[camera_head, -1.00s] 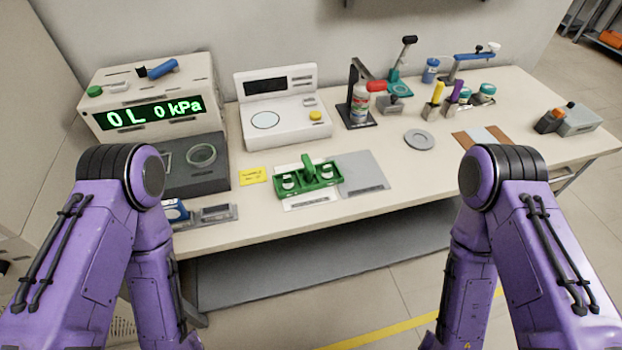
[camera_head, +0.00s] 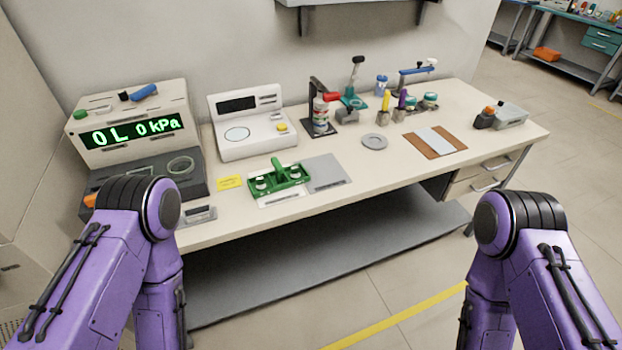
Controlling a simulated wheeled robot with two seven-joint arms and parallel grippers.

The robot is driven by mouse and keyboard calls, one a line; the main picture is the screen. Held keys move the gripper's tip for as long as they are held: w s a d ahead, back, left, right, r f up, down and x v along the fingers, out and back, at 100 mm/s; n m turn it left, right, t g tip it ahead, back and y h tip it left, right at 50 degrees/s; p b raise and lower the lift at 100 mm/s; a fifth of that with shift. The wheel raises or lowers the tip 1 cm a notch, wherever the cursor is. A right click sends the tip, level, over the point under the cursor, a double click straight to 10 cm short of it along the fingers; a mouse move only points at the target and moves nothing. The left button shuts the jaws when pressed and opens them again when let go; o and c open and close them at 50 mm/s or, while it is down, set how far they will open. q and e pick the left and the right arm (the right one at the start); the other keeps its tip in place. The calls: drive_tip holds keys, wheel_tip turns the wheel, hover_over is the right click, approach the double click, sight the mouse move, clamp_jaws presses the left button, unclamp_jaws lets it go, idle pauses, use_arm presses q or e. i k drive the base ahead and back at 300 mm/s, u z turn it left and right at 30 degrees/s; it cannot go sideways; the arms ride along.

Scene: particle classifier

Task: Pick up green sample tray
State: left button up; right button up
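The green sample tray (camera_head: 291,185) sits on the workbench near its front edge, left of the middle. It has an upright green handle, and round white-topped items sit in it. It rests on or beside a white labelled sheet (camera_head: 272,201), with a grey plate just to its right. My two purple arms come in at the lower left and lower right, apart from the tray. Both arms hang down in front of the bench, and neither gripper is in view.
On the workbench (camera_head: 400,175), a pressure display unit (camera_head: 128,132) and a white instrument (camera_head: 247,143) stand behind and left of the tray. A yellow note (camera_head: 229,182) lies left of it. Bottles and stands are at the back. A grey ring (camera_head: 374,141) lies to the right.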

sight(279, 180)
drive_tip(key=z, duration=1.35)
drive_tip(key=i, duration=1.25)
drive_tip(key=u, duration=2)
